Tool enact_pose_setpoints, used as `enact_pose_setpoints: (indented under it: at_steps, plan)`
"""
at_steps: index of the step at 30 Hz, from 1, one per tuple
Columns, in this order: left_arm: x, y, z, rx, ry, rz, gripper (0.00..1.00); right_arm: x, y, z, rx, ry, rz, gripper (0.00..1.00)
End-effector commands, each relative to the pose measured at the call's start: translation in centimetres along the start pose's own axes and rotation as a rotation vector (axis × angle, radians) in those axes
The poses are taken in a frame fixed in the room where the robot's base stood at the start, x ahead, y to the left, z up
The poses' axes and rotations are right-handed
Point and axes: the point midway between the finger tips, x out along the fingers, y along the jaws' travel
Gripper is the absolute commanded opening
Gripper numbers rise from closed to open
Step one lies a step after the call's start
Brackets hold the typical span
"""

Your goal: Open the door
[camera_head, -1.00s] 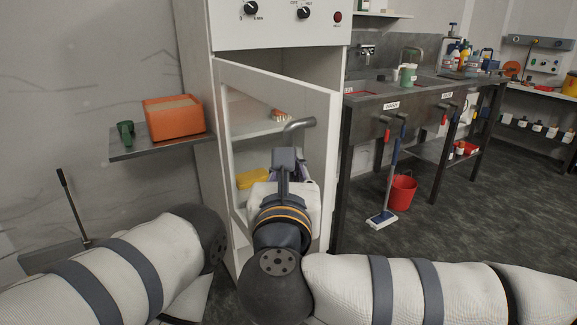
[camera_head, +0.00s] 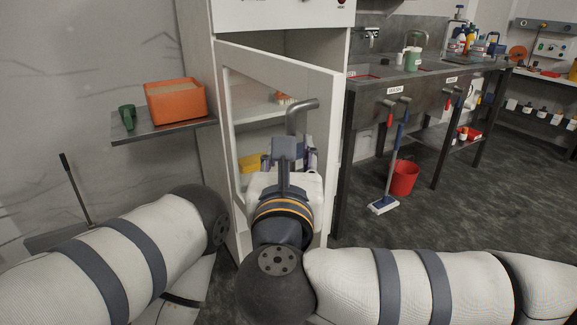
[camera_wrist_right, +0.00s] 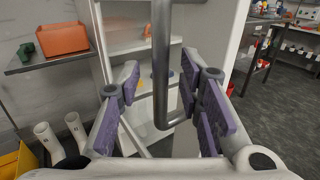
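The white cabinet door (camera_head: 330,150) stands partly open, swung out on its right side, with a window-like panel in its frame. Its grey metal handle (camera_head: 300,106) is a bent bar. My right gripper (camera_head: 287,150) is in front of the door at the handle. In the right wrist view the purple-padded fingers of this gripper (camera_wrist_right: 159,78) are spread, with the handle bar (camera_wrist_right: 161,50) upright between them. A gap shows between the bar and the pads. My left gripper is not in view; only part of my left arm shows at the lower left.
A side shelf (camera_head: 160,133) left of the cabinet holds an orange box (camera_head: 176,100) and a green mug (camera_head: 128,117). Right of the cabinet stand a sink bench (camera_head: 365,105), a mop (camera_head: 392,175) and a red bucket (camera_head: 404,178).

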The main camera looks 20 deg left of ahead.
Motion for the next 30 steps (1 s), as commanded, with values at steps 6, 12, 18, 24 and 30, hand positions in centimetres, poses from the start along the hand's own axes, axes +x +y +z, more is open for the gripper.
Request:
enact_pose_setpoints:
  at_steps: [6,12,18,24,30]
  plan:
    - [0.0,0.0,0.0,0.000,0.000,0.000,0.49,-6.1,0.1,0.0,0.002,0.001,0.006,0.33]
    - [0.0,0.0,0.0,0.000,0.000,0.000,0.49,-9.5,0.0,0.0,0.001,0.001,0.003,0.33]
    - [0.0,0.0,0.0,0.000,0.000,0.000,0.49,-10.1,0.0,0.0,0.000,0.001,0.001,0.33]
    - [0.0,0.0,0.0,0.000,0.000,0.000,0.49,-10.1,0.0,0.0,0.001,0.001,0.001,0.33]
    - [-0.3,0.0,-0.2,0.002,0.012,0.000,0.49,-10.6,1.2,-2.1,-0.165,0.020,0.067,0.33]
